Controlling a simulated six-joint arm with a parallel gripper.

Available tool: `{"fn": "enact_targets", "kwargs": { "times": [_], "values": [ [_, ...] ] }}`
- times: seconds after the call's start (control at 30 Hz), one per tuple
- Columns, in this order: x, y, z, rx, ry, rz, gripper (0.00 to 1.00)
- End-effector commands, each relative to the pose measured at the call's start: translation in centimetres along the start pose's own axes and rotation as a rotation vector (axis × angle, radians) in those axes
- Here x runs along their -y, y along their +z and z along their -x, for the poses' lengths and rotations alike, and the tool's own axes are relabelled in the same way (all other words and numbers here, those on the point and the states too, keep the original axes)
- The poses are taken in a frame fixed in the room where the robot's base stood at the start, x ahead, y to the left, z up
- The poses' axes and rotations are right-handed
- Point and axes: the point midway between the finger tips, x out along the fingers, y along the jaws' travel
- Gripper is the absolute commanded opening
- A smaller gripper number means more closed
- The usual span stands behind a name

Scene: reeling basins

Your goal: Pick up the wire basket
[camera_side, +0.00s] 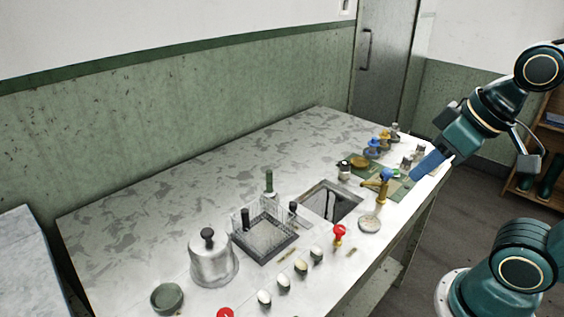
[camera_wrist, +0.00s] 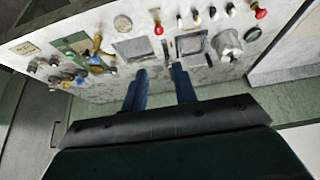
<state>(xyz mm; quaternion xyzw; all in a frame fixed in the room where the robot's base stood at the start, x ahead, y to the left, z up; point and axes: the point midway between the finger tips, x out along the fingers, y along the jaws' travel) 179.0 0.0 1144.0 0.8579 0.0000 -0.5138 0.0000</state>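The wire basket (camera_side: 283,222) appears in the side view as a square, see-through mesh box with dark upright grips around it. It stands at a dark-framed square (camera_side: 268,256) in the table; I cannot tell how deep it sits. In the wrist view this square (camera_wrist: 190,45) is small, and the mesh is too fine to make out. My gripper (camera_side: 416,175) is above the table's right end in the side view, well apart from the basket. In the wrist view its two blue fingers (camera_wrist: 159,69) are spread, with nothing between them.
A second square basin (camera_side: 332,201) lies right of the basket. A metal bell-shaped pot (camera_side: 213,263) stands left of it. Several pale egg-shaped pieces (camera_side: 284,282) and a red-topped valve (camera_side: 339,234) line the front. Brass and blue fittings (camera_side: 373,150) crowd the right end. The table's back is clear.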

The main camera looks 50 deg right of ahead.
Motion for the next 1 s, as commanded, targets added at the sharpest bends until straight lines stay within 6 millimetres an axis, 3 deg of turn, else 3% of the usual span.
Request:
{"fn": "enact_targets", "kwargs": {
  "times": [0.27,0.47,1.0],
  "values": [
    [0.3,-0.7,-0.3,0.016,-0.012,-0.028,0.28],
    [1.1,-2.6,-1.3,0.063,-0.050,-0.109,0.28],
    [3.3,-9.2,-7.1,0.281,-0.209,-0.480,0.28]
  ]
}}
